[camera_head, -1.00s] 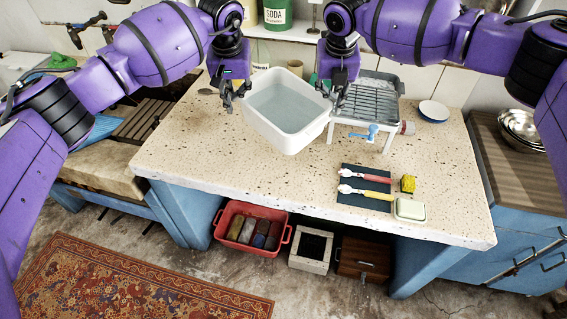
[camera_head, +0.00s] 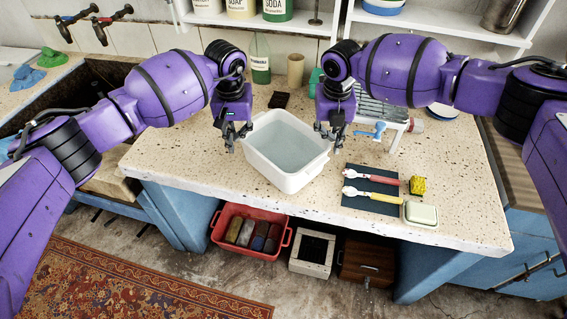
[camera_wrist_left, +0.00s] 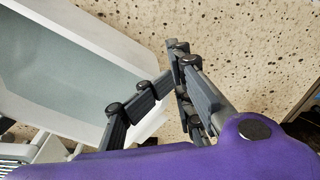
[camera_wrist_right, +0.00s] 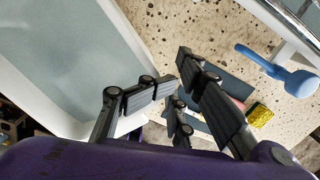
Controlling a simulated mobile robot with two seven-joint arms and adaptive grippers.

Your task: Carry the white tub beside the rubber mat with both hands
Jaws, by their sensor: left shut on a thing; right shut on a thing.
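The white tub (camera_head: 309,173) is near the middle of the table, with a grey-blue inside. Its right side is just left of the dark rubber mat (camera_head: 364,206), with a narrow strip of tabletop between them. My left gripper (camera_head: 231,142) is shut on the tub's left rim. My right gripper (camera_head: 330,137) is shut on its right rim. The tub's wall also shows in the left wrist view (camera_wrist_left: 100,32) and the right wrist view (camera_wrist_right: 128,42). I cannot tell whether the tub's base touches the table.
Tabletop left of the tub is clear. The front edge is close.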

